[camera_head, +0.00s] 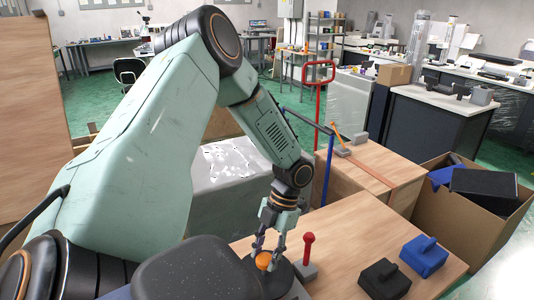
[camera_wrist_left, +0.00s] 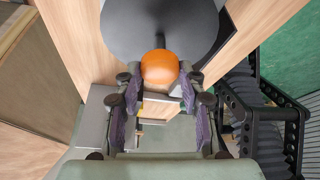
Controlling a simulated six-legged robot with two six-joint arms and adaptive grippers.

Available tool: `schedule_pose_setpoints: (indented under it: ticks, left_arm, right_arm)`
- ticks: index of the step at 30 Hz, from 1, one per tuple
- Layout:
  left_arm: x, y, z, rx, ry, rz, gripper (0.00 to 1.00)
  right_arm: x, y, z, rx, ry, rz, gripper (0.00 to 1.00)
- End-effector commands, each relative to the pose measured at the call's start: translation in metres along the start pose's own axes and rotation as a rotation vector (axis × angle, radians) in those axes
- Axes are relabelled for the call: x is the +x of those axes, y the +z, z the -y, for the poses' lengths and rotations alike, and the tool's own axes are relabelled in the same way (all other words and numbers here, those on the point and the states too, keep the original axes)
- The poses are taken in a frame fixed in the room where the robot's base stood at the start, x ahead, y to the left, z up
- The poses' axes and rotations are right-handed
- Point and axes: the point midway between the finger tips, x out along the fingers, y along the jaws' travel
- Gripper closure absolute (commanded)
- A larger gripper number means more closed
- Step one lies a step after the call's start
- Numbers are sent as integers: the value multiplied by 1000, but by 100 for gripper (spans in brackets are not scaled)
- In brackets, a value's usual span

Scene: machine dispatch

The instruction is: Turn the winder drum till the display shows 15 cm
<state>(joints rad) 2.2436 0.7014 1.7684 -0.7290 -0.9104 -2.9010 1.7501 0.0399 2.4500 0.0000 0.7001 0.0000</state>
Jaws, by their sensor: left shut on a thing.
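The winder drum is a dark grey disc (camera_head: 281,281) on the wooden bench near the bottom of the head view, partly hidden by my arm and the gripper. It also shows at the top of the wrist view (camera_wrist_left: 125,30). An orange ball knob (camera_head: 263,261) stands on it; it is large in the wrist view (camera_wrist_left: 159,67). My left gripper (camera_head: 266,254) reaches down to the knob and is shut on it, with one finger on each side in the wrist view (camera_wrist_left: 160,84). No display reading is visible. My right gripper is out of view.
A red lever (camera_head: 309,249) on a grey base stands close to the right of the drum. A black block (camera_head: 384,281) and a blue block (camera_head: 424,258) sit further right. A cardboard box (camera_head: 443,220) holds black and blue items. Bare bench top lies behind the lever.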

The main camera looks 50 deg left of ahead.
Motion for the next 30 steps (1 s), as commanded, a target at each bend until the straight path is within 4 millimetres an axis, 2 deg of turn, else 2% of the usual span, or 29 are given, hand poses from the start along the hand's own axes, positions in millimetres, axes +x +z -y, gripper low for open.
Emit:
schedule_pose_setpoints:
  ticks: [9, 26, 27, 30]
  left_arm:
    - [1, -1, 1, 114, 47, -1, 100]
    - [1, 0, 1, 140, 57, -1, 100]
    - [1, 0, 1, 140, 56, -1, 57]
    - [1, 0, 1, 140, 57, -1, 49]
  right_arm:
    - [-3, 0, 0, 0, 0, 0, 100]
    - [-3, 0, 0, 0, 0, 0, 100]
    - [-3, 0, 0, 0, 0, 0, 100]
    - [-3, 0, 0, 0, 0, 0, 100]
